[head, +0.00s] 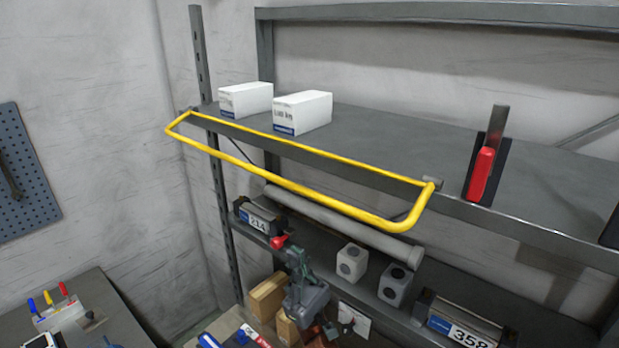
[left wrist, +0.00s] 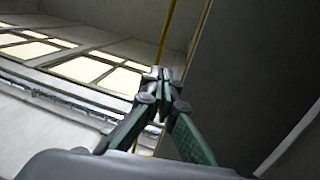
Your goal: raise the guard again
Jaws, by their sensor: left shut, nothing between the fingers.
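The guard is a yellow tubular frame (head: 290,183) at the front of the upper shelf. It is tilted outward, its long front bar hanging forward of and a little below the shelf edge. My left gripper (head: 294,252) is below that bar in the head view, pointing up, shut and empty. In the left wrist view its closed fingertips (left wrist: 161,74) point up. Thin yellow bars of the guard (left wrist: 168,35) show beyond them, seemingly apart from the fingers; the exact gap is unclear. My right gripper is not in view.
Two white boxes (head: 303,112) stand on the upper shelf (head: 390,140). A red-handled tool (head: 484,165) stands at its right. A grey roller (head: 345,228) lies under the guard. Grey cubes (head: 352,262) and numbered units (head: 460,325) crowd the lower shelf.

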